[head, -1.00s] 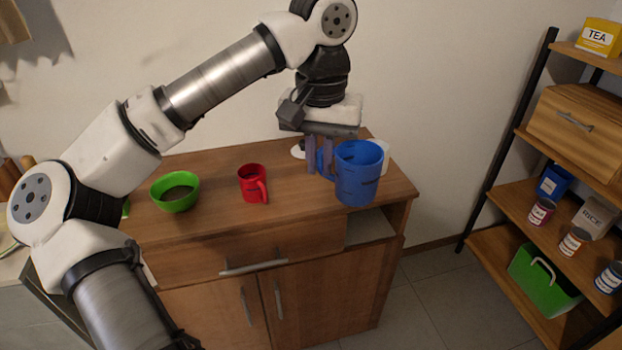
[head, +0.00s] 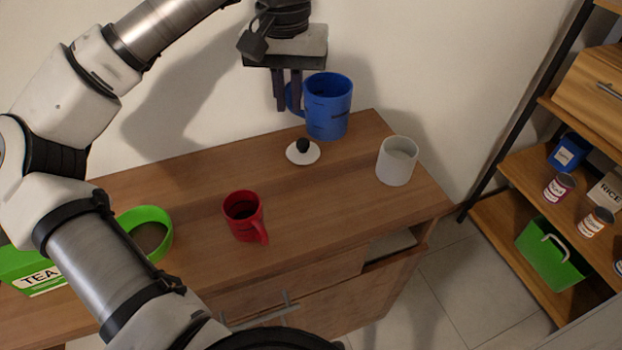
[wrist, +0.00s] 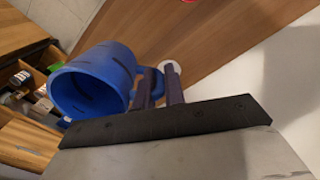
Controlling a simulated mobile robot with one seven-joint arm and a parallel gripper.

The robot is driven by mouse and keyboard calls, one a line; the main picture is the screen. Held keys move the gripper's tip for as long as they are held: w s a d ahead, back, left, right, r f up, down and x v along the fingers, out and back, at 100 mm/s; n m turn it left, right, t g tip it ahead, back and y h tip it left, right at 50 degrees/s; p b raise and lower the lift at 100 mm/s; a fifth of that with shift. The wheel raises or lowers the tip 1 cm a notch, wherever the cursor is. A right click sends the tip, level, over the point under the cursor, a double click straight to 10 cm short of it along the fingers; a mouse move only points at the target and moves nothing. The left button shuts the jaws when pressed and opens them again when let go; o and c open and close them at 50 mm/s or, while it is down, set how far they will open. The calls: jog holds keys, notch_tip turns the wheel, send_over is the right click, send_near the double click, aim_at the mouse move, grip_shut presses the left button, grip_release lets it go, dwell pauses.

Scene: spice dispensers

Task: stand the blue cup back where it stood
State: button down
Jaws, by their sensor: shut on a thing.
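The blue cup (head: 328,106) is in the air above the back of the wooden cabinet top (head: 300,205). It is about upright in the head view, with its handle to the left. My gripper (head: 288,92) is shut on the cup's handle. In the wrist view the blue cup (wrist: 95,82) shows its open mouth, left of my gripper's fingers (wrist: 160,88).
A white lid with a black knob (head: 303,152) lies below the cup. A white cup (head: 397,160) stands to its right. A red mug (head: 244,216), green bowl (head: 150,236) and green tea box (head: 35,272) are in front and left. A shelf (head: 515,215) stands at right.

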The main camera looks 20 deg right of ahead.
jog(key=shift+w, duration=0.3)
notch_tip(320, 180, down, 19)
jog(key=p, duration=0.3)
jog(key=shift+p, duration=0.35)
jog(key=shift+f, duration=0.4)
jog(key=shift+f+b, duration=0.2)
jog(key=shift+b, duration=0.15)
jog(key=c, duration=1.5)
grip_release()
jog(key=shift+r, duration=0.15)
jog(key=shift+r+p, duration=0.2)
jog(key=shift+p, duration=0.3)
notch_tip(320, 180, up, 12)
jog(key=b, duration=0.2)
jog(key=shift+f+b, duration=0.15)
jog(key=shift+b, duration=0.15)
